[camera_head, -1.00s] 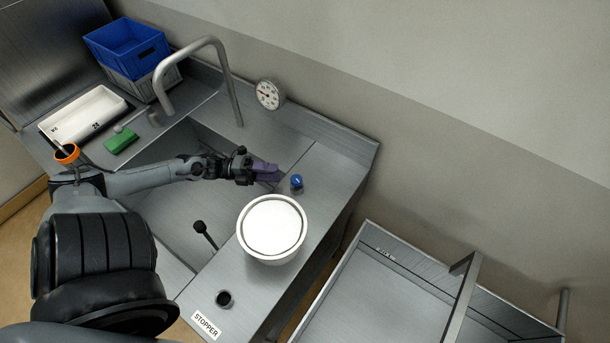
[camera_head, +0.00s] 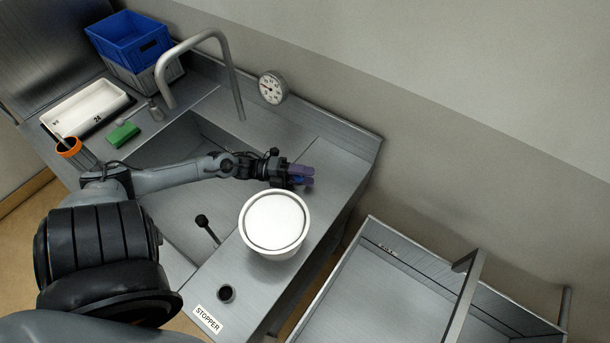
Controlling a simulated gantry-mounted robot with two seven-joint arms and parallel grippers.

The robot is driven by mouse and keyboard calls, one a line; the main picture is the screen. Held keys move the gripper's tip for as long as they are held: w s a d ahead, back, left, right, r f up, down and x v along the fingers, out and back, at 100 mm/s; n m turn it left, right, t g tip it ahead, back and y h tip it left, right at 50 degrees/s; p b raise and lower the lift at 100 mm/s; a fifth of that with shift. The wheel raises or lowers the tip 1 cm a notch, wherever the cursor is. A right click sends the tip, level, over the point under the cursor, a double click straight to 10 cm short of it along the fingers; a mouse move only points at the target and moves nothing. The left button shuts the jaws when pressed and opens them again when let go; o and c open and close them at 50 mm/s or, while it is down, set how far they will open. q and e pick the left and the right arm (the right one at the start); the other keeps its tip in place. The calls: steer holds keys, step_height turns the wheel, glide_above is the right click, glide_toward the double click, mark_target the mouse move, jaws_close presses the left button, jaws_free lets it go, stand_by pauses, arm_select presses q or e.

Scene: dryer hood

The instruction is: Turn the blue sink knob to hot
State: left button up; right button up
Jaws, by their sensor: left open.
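My left gripper (camera_head: 306,176) has dark jaws with purple fingers. It is over the right part of the sink's steel deck (camera_head: 333,157), behind the white round pot. Its fingers are apart, and it holds nothing that I can see. The blue knob cannot be made out now; the gripper's fingers cover the spot on the deck where it stood. Whether the fingers touch the knob or are around it cannot be told. My right gripper is not in view.
A white round pot (camera_head: 274,222) stands on the deck close in front of the gripper. A black-knobbed lever (camera_head: 202,221) stands at the basin. A steel tray (camera_head: 385,290) is at right.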

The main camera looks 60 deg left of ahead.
arm_select(q)
steer(key=shift+d, duration=0.1)
jaws_close()
steer(key=shift+w+r+n+t+y+p, duration=0.1)
steer(key=shift+r+n+t+y+p, duration=0.2)
steer(key=shift+p, duration=0.5)
steer(key=n+t+y+p, duration=0.1)
steer(key=y+p, duration=0.1)
steer(key=n+t+y+p, duration=0.1)
steer(key=shift+w+a+n+y+p, duration=0.1)
steer(key=shift+a+n+y+p, duration=0.1)
steer(key=shift+n+y+p, duration=0.15)
steer(key=shift+w+a+f+n+t+y+p, duration=0.1)
steer(key=shift+n+t+y+p, duration=0.1)
steer(key=shift+n+y+p, duration=0.45)
steer(key=shift+s+a+f+n+t+y+p, duration=0.1)
steer(key=shift+n+t+y+p, duration=0.2)
steer(key=shift+y, duration=0.55)
steer(key=shift+w+a+f+n+t+y+p, duration=0.1)
steer(key=shift+n+y+p, duration=0.45)
steer(key=shift+y, duration=0.2)
jaws_free()
steer(key=shift+s, duration=0.2)
